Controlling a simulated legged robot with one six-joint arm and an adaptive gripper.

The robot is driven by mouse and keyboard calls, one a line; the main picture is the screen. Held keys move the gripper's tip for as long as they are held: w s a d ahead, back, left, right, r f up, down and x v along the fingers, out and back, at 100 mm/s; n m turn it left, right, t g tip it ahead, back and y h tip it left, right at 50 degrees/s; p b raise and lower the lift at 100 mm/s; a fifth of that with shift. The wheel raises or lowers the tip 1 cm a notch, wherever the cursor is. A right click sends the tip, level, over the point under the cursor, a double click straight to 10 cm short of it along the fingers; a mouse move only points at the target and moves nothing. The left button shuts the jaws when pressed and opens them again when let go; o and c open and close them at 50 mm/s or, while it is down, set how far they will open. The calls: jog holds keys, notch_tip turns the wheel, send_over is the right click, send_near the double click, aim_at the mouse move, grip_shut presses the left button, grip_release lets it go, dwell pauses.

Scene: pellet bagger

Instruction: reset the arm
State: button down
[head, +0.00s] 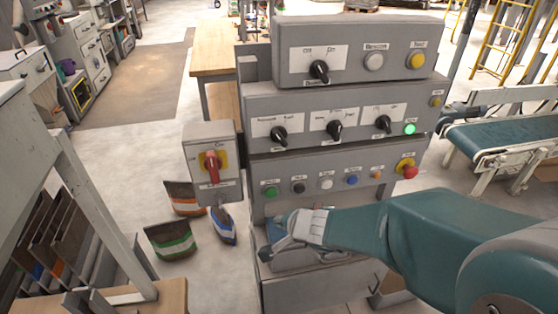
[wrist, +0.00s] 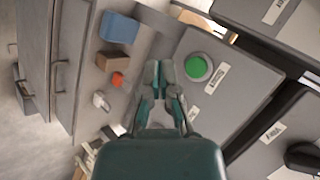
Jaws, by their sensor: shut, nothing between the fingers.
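My arm (head: 400,230) reaches in from the right in the head view. My gripper (head: 268,251) is in front of the machine, below its lowest button row. In the wrist view my gripper (wrist: 159,66) has its fingers together with nothing between them. The green button (wrist: 198,67) is just right of the fingertips there. It is the leftmost button (head: 271,192) of the lower row in the head view. I cannot tell from the wrist view how far the fingertips are from the panel.
The grey control panel (head: 340,155) carries knobs, buttons and a red emergency button (head: 406,170). A switch box (head: 212,150) with a red handle juts out at its left. Bags (head: 172,238) lie on the floor. A conveyor (head: 510,135) stands at right. A blue block (wrist: 119,27) lies below the panel.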

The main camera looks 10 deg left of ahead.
jog(key=s+d+r+n+g+y, duration=0.1)
jog(key=s+d+r+n, duration=0.3)
jog(key=s+r+n, duration=0.4)
jog(key=s+d+r+h, duration=0.1)
jog(key=s+d+h, duration=0.2)
jog(key=s+d, duration=0.2)
jog(key=s+d+r+h, duration=0.2)
jog(key=s+d+h, duration=0.2)
jog(key=d, duration=0.7)
jog(key=shift+s+r+m+g, duration=0.3)
jog(key=shift+s+g, duration=0.05)
jog(key=shift+g, duration=0.05)
